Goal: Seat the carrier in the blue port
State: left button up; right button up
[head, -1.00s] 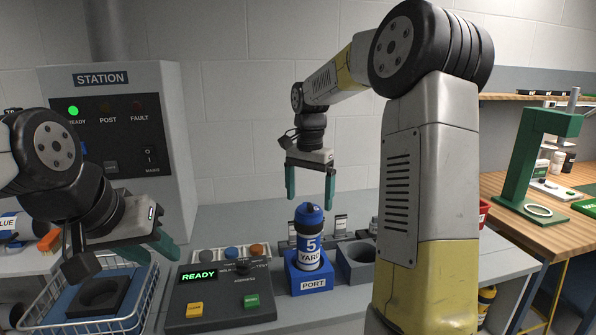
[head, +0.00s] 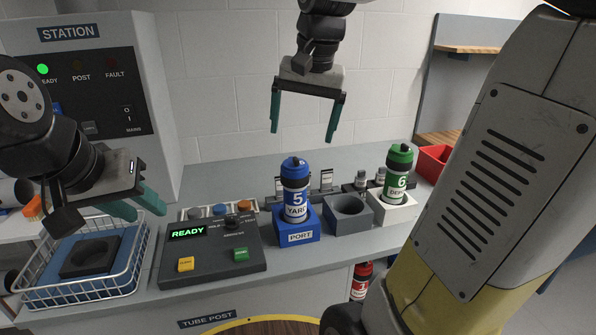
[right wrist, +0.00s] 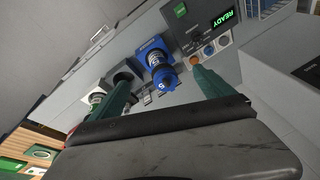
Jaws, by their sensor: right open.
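The carrier (head: 295,190), with a blue cap and a white band marked 5 YARD, stands upright in the blue port (head: 299,236).
A grey empty socket (head: 349,214) stands right of the blue port. A green-capped carrier (head: 398,170) stands in a white socket (head: 391,209). The control panel (head: 210,255) reads READY. The wire basket (head: 140,262) is at left, a red bin (head: 434,162) at right.

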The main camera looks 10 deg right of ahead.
jog(key=s+f+n+t, duration=0.1)
jog(key=s+f+n, duration=0.1)
jog(key=s, duration=0.4)
jog(key=s+a+f+n+t+y, duration=0.1)
jog(key=s+f+n+t, duration=0.1)
jog(key=s+f, duration=0.2)
jog(key=shift+s+f, duration=0.3)
jog(key=shift+s, duration=0.75)
jog(key=shift+a, duration=0.1)
jog(key=shift+c, duration=0.2)
dwell(0.4)
